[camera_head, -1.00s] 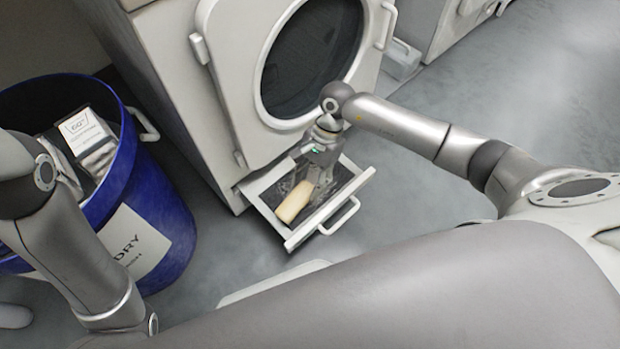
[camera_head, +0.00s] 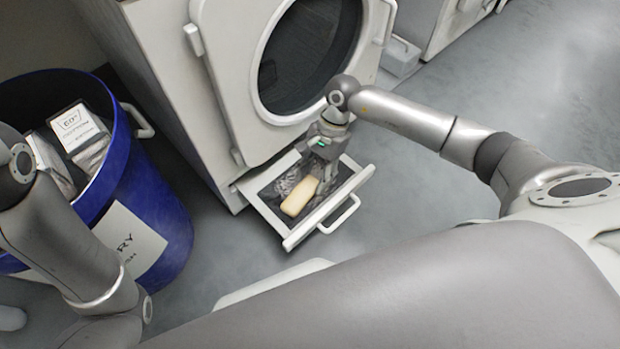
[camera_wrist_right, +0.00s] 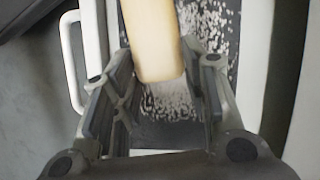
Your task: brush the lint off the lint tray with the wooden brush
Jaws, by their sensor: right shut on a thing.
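The lint tray (camera_head: 282,225) is a pale drawer with a dark floor, pulled out below the round door of the machine. The wooden brush (camera_head: 299,196) lies low over the tray floor. My right gripper (camera_head: 316,172) reaches down into the tray and is shut on the brush. In the right wrist view the brush (camera_wrist_right: 156,45) lies between the fingers of my right gripper (camera_wrist_right: 155,85), and pale lint (camera_wrist_right: 215,30) is scattered on the dark floor around it. The brush's underside is hidden. My left arm shows at the left, but its gripper is out of view.
The white machine (camera_head: 165,70) stands behind the tray. The tray's front handle (camera_head: 343,218) sticks out toward me. A blue bin (camera_head: 150,215) with boxes (camera_head: 78,130) in it stands at the left. Grey floor to the right is clear.

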